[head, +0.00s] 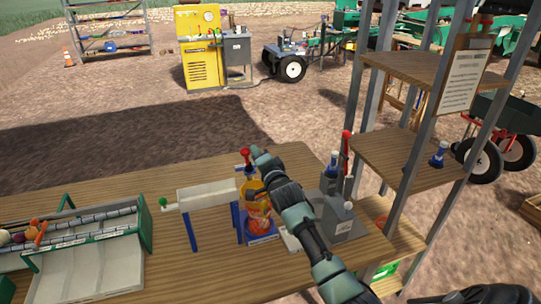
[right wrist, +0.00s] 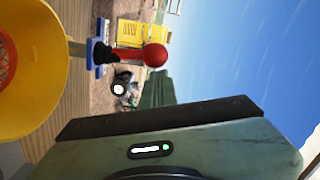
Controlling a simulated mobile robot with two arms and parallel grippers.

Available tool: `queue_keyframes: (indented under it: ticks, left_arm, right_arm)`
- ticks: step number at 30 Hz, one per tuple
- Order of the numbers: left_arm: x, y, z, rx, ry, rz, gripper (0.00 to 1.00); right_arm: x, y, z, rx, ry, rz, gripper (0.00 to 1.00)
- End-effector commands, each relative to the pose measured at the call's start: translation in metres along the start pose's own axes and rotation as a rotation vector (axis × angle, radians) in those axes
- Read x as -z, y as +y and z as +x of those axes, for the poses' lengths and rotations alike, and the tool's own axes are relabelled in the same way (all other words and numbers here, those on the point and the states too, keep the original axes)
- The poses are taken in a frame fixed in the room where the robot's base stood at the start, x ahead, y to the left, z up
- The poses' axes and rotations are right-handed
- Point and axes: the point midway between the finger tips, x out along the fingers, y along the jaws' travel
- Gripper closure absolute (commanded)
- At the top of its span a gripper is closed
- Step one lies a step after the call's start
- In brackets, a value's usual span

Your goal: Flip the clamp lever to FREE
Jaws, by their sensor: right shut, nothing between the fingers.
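A red-knobbed lever (head: 245,154) stands at the top of the orange-and-yellow device (head: 250,190) on the wooden table. In the right wrist view, a red ball knob (right wrist: 155,55) shows on a short stem, with a dark part and blue pieces at its base. My right gripper (head: 257,153) is shut and empty, beside the red knob, close to its right in the head view. Whether they touch cannot be told. No FREE marking can be read. The gripper and arm hide part of the device. My left gripper is not in view.
A white box on blue legs (head: 208,195) stands left of the device, and a green-sided sorting tray (head: 95,270) is further left. A grey unit (head: 342,222) and a red-topped lever (head: 346,142) are to the right, near a shelf rack (head: 415,160). The table's back left is clear.

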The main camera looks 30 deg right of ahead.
Motion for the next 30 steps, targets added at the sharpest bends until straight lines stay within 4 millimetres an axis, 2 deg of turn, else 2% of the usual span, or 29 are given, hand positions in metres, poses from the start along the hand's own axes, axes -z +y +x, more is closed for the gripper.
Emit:
queue_keyframes:
  ticks: [13, 30]
  left_arm:
    - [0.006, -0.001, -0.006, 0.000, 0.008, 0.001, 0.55]
    - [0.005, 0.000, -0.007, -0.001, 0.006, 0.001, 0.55]
  right_arm:
    - [-0.022, -0.009, 0.001, -0.015, -0.001, -0.271, 1.00]
    - [-0.028, -0.009, 0.001, -0.019, -0.002, -0.329, 1.00]
